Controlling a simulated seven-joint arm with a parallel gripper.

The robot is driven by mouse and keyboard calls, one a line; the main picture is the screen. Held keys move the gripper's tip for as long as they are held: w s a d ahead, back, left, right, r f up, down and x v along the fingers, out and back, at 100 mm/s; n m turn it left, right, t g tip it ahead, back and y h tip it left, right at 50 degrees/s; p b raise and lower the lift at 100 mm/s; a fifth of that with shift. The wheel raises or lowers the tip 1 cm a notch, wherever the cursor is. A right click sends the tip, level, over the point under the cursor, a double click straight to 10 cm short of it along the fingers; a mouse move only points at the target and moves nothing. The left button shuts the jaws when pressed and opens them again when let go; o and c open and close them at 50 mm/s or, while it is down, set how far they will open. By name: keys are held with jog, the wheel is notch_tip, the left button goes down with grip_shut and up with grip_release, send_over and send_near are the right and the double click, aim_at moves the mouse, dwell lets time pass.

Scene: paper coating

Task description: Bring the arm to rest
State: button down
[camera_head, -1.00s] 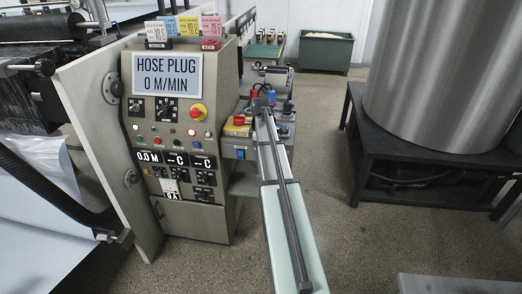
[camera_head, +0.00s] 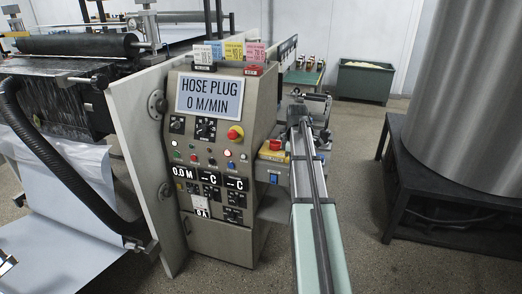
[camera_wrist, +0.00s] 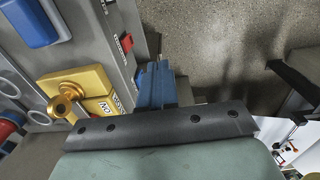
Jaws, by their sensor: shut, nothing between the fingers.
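My arm (camera_head: 320,245) reaches from the bottom of the head view up to the small shelf at the right of the control cabinet. Its far end is dark and small there, so the fingers are hard to make out. In the wrist view my gripper (camera_wrist: 156,84) shows as blue fingers close together beyond a dark bolted plate. They are shut with nothing held. A yellow block with a brass fitting (camera_wrist: 75,95) lies to their left, apart from them.
The control cabinet (camera_head: 213,150) stands left of my arm, its display reading "HOSE PLUG 0 M/MIN". A dark stand (camera_head: 440,200) carries a large metal drum at the right. A green bin (camera_head: 365,80) stands at the back. Bare floor (camera_head: 375,265) lies right of the arm.

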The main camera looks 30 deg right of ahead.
jog(key=s+a+f+m, duration=0.4)
jog(key=a+f, duration=0.1)
jog(key=f, duration=0.5)
jog(key=s+a+f+m, duration=0.4)
jog(key=a+f+m, duration=0.1)
jog(key=f, duration=0.6)
jog(key=s+a+f+m, duration=0.4)
jog(key=a+f, duration=0.1)
jog(key=f, duration=0.5)
jog(key=s+a+f+n+g, duration=0.1)
jog(key=s+a+f+g, duration=0.1)
jog(key=s+a+f, duration=0.4)
jog(key=s+a+f+n+g, duration=0.1)
jog(key=s+a+f, duration=0.5)
jog(key=s, duration=0.9)
jog(key=s+a+f+n+g, duration=0.2)
jog(key=s+a+f+g, duration=0.2)
jog(key=s+a+f, duration=0.3)
jog(key=s+f, duration=0.1)
jog(key=s, duration=0.2)
jog(key=shift+s+f, duration=0.15)
